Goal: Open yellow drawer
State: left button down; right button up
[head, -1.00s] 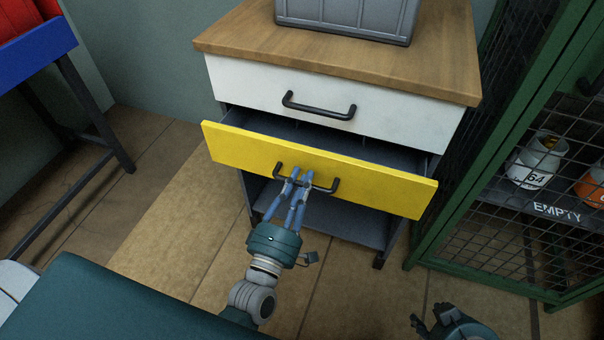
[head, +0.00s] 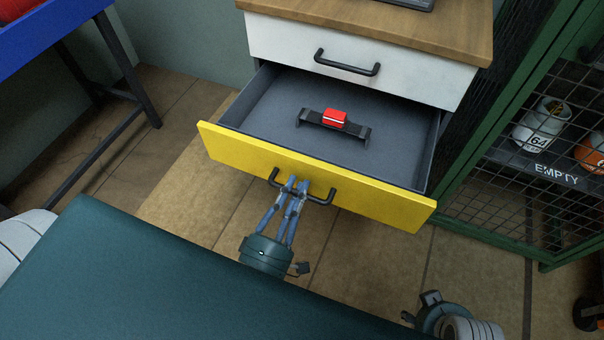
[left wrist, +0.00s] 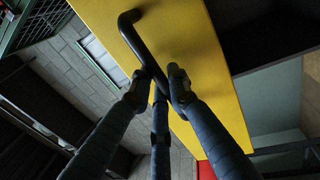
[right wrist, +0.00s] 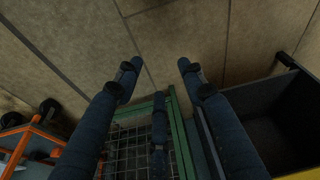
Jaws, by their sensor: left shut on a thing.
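The yellow drawer (head: 345,188) is pulled well out of the cabinet in the head view, with its grey inside showing. Its black handle (head: 318,197) is on the front face. My left gripper (head: 294,184) is shut on the handle near its middle. The handle (left wrist: 140,42) and yellow front (left wrist: 205,75) also show in the left wrist view, with the fingers of my left gripper (left wrist: 160,80) around the bar. My right gripper (head: 425,308) is low at the right, away from the drawer. In the right wrist view its fingers (right wrist: 158,68) are apart with nothing between them.
A black and red object (head: 336,119) lies inside the drawer. The white drawer (head: 350,62) above is closed under a wooden top (head: 420,28). A green mesh cage (head: 520,170) stands close at the right. A blue-topped table (head: 60,32) is at the left.

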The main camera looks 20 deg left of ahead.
pick_arm(q)
jog(key=shift+s+f, duration=0.1)
jog(key=shift+s, duration=0.55)
pick_arm(e)
jog(key=shift+w+f, duration=0.1)
jog(key=shift+f, duration=0.4)
pick_arm(q)
jog(key=c, duration=1.7)
grip_release()
jog(key=shift+o, duration=0.2)
jog(key=s+f, duration=0.2)
jog(key=s, duration=0.9)
jog(key=shift+s+a, duration=0.2)
jog(key=shift+s, duration=0.2)
jog(key=shift+f, duration=0.1)
